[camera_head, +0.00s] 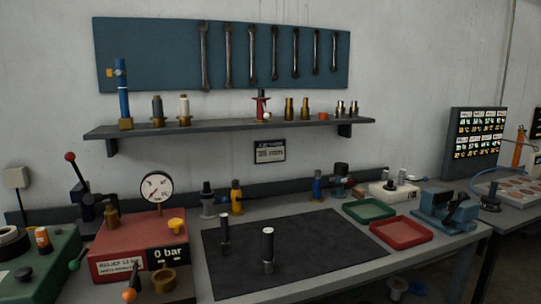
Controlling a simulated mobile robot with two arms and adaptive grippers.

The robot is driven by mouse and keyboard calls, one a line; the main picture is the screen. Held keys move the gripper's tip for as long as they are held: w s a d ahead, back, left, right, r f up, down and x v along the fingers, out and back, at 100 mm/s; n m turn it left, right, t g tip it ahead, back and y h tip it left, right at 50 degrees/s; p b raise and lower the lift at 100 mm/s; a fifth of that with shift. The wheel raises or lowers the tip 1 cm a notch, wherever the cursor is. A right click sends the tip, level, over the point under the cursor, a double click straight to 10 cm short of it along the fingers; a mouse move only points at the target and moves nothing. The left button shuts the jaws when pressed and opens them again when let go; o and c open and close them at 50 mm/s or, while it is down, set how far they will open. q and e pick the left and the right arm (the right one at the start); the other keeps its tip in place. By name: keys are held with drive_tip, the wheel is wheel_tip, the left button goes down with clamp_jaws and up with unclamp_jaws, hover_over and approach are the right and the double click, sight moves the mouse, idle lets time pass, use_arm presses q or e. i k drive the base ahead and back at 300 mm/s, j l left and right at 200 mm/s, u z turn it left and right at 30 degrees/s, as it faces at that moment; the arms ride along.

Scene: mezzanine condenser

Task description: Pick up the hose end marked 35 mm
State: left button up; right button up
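Two upright dark cylindrical fittings with pale metal tops stand on the black mat (330,240). The smaller one (225,232) is farther back and to the left. The larger one (268,252) stands nearer and to the right. They may be hose ends, but I cannot read any 35 mm marking on either. Neither of my grippers shows in the head view, and nothing touches the two fittings.
A red relief-test box (122,240) with gauge and "0 bar" display stands left of the mat. Green (369,210) and red (401,232) trays and a blue vise (446,214) are on the right. A shelf (230,128) of fittings overhangs behind. The mat's right part is clear.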

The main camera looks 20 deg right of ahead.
sight(268, 259)
drive_tip(key=i+l+z, duration=0.1)
drive_tip(key=i+z, duration=0.15)
drive_tip(key=i, duration=0.45)
drive_tip(key=i+z, duration=0.25)
drive_tip(key=i, duration=0.4)
